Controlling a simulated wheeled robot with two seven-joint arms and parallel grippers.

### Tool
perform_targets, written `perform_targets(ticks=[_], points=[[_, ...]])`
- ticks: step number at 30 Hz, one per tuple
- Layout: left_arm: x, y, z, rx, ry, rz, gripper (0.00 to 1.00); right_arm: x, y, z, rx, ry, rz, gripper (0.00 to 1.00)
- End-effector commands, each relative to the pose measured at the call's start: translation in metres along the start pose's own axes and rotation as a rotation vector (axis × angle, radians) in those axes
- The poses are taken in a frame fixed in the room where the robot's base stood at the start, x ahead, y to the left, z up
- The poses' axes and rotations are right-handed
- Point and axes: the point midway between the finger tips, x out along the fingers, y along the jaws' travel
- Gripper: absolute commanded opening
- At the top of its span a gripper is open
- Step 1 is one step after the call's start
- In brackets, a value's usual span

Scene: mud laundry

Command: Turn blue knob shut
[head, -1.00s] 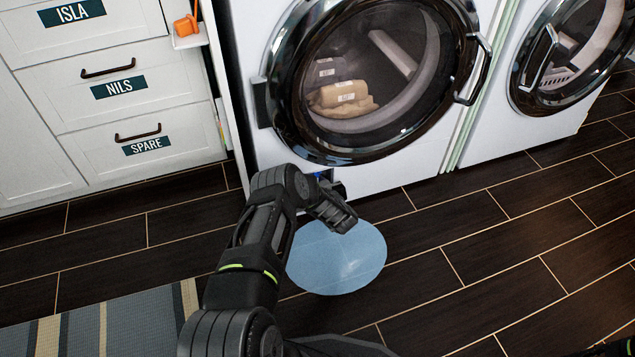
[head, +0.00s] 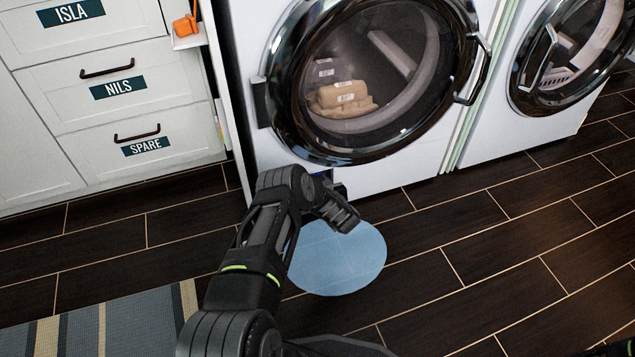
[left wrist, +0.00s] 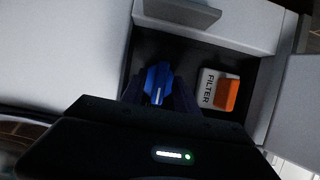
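The blue knob (left wrist: 158,83) sits in a dark recess low on the washer front, seen in the left wrist view. Its grip stands nearly upright, tilted slightly. My left gripper (left wrist: 159,94) reaches into the recess, with one dark finger close against each side of the knob; it looks shut on it.
A white and orange FILTER tag (left wrist: 219,91) is right of the knob in the recess. A raised grey flap (left wrist: 180,12) is above it. A round light blue patch (head: 340,265) lies on the dark floor. White drawers (head: 110,95) stand left.

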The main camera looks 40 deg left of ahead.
Motion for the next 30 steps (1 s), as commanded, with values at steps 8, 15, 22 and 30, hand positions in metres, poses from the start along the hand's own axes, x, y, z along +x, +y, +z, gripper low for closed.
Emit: perform_targets(ticks=[8, 15, 22, 30], points=[[-0.003, 0.001, -0.001, 0.0, 0.0, 0.001, 0.36, -0.002, -0.001, 0.0, 0.0, 0.0, 0.0, 0.0], [-0.034, 0.001, -0.004, 0.002, -0.002, 0.002, 0.36, -0.018, -0.007, 0.002, -0.002, -0.003, 0.003, 0.0], [-0.069, 0.001, -0.003, 0.002, -0.001, 0.002, 0.36, -0.033, -0.012, 0.004, -0.003, -0.008, 0.004, 0.0], [-0.078, 0.0, 0.0, -0.001, 0.001, 0.0, 0.36, -0.035, -0.012, 0.004, -0.003, -0.011, 0.004, 0.0]])
